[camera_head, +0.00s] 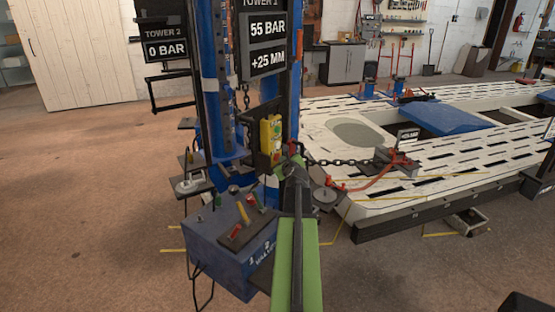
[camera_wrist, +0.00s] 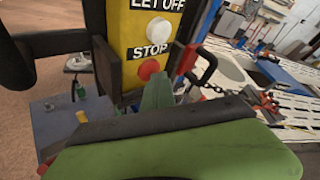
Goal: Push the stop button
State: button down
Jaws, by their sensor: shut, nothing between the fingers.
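The yellow control box (camera_head: 267,135) hangs on the blue tower in the head view. In the wrist view, the yellow box (camera_wrist: 120,42) fills the upper middle. It carries a white button (camera_wrist: 159,28) under the label LET OFF and the red stop button (camera_wrist: 149,69) under the label STOP. My gripper (camera_wrist: 160,80) is shut and empty, its green tip just below and right of the red button. I cannot tell whether it touches the button. In the head view my gripper (camera_head: 291,158) is beside the lower right of the box.
A dark plate (camera_wrist: 107,68) stands at the left side of the box. A red hook (camera_head: 292,147) and a chain (camera_head: 338,163) are close on the right. A blue pump unit (camera_head: 215,245) with levers stands below. The white slotted frame bench (camera_head: 440,185) spreads to the right.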

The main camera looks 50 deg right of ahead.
jog(key=shift+s, duration=0.55)
jog(key=s, duration=0.6)
dwell(0.5)
